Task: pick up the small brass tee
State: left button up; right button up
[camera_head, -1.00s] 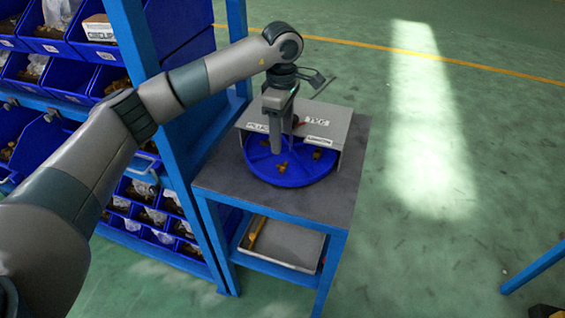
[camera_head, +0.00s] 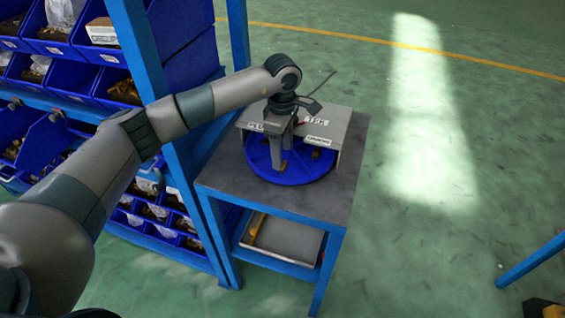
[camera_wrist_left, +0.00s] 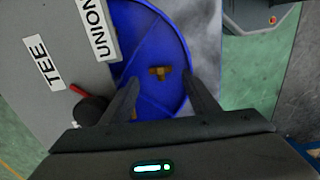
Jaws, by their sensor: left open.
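A small brass tee (camera_wrist_left: 160,72) lies in the blue round divided tray (camera_wrist_left: 150,25), which also shows in the head view (camera_head: 262,166). My left gripper (camera_wrist_left: 164,88) is open and points down over the tray; in the wrist view the tee shows just beyond the gap between its fingers. In the head view the left gripper (camera_head: 280,160) hides part of the tray. A second brass piece (camera_wrist_left: 134,113) is partly hidden by a finger. Another small brass piece (camera_head: 316,154) lies in the tray's right part; its kind is too small to tell. My right gripper is out of view.
A grey cover (camera_head: 335,125) with labels, TEE and UNION among them, stands over the tray's back. The tray sits on a blue-framed table (camera_head: 325,205). Blue shelving with bins (camera_head: 70,85) stands close on the left.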

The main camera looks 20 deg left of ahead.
pick_arm(q)
jog(key=shift+f+p, duration=0.65)
jog(key=shift+f, duration=1)
jog(key=c, duration=1.1)
